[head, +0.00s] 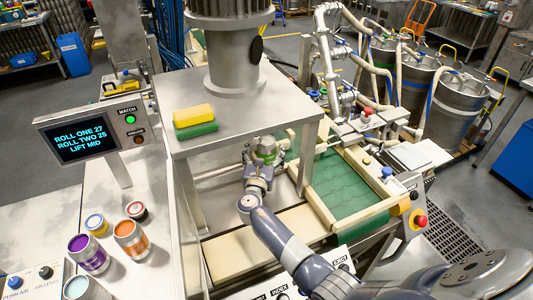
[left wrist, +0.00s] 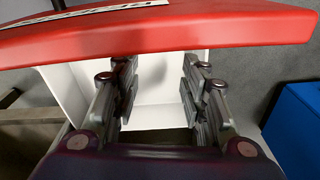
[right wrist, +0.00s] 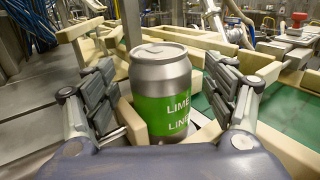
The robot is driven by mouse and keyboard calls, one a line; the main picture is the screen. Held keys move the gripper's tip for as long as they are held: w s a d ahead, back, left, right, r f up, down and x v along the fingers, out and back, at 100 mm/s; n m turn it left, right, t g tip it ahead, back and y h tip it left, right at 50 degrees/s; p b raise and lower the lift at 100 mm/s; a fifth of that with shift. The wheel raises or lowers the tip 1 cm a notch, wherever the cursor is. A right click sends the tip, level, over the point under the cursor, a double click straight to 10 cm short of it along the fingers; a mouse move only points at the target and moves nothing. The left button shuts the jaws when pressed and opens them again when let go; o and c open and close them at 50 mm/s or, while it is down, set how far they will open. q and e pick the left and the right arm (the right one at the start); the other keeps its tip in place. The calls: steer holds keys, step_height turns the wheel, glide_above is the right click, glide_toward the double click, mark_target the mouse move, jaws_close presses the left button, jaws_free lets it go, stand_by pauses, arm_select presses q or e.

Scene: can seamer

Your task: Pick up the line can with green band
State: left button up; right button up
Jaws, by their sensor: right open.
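The line can with a green band (right wrist: 163,92) stands upright at the guide rails, silver above and below the green. In the head view the can (head: 267,147) shows partly, behind my right gripper (head: 262,165). In the right wrist view my right gripper (right wrist: 165,105) is open, with one finger at each side of the can and visible gaps. My left gripper (left wrist: 158,95) is open and empty in the left wrist view. It is not seen in the head view.
A metal post and cream rails surround the can, with a green conveyor (head: 345,188) to the right. A yellow and green sponge (head: 195,120) lies on the machine top. A purple can (head: 88,252) and an orange can (head: 131,238) stand left. A red panel (left wrist: 170,30) is by my left gripper.

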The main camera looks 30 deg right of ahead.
steer(key=c, duration=1.4)
steer(key=shift+r, duration=0.15)
